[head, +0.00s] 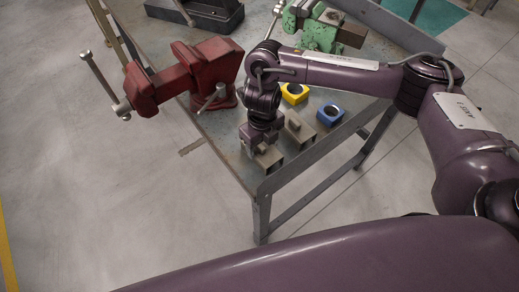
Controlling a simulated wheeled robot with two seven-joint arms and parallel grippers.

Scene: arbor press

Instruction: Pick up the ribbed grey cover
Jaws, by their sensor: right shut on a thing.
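My right gripper (257,148) reaches down over the near corner of the workbench. It is shut on a small grey block-like part (271,159), which I take to be the ribbed grey cover. The part is at the bench's front edge; its ribs are too small to make out, and the gripper hides part of it. I cannot tell whether it touches the bench top. A second grey-beige part (298,127) lies just to the right of the gripper. My left gripper is not in view.
A yellow block (294,93) and a blue block (330,115), each with a round hole, sit behind and to the right. A red vise (185,75) stands left on the workbench (225,130). A green machine (318,35) stands at the back.

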